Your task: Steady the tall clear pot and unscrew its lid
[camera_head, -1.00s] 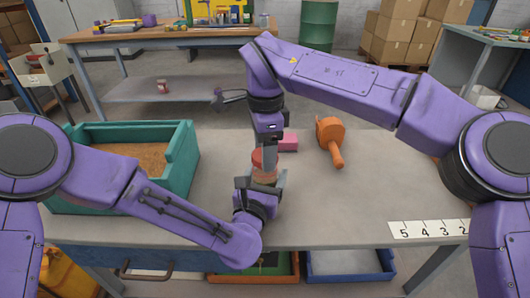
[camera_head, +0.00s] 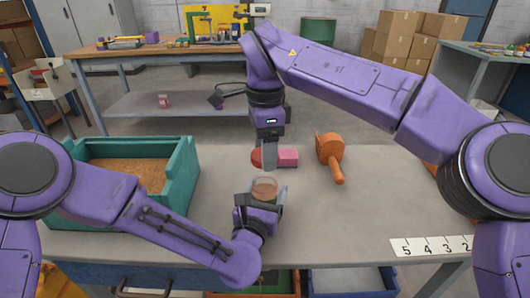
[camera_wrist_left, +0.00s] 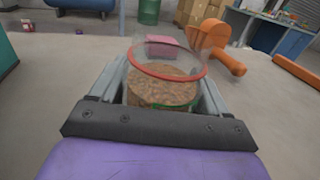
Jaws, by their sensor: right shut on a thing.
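The tall clear pot (camera_head: 265,188) stands upright with its mouth open to view, and brown grainy stuff shows inside. My left gripper (camera_head: 262,195) is closed around its body from the near side. In the left wrist view the pot (camera_wrist_left: 163,90) sits between both fingers, with a red ring around its upper part. The red lid (camera_head: 257,158) is off the pot, above and behind it in the head view. My right gripper (camera_head: 269,160) points down and is shut on the lid, its fingers hiding part of it.
A pink block (camera_head: 288,158) lies beside the lid in the picture. An orange tool with a handle (camera_head: 331,155) lies further right. A teal bin (camera_head: 180,175) of brown material stands left. A number strip (camera_head: 432,246) marks the front right. The table's right middle is clear.

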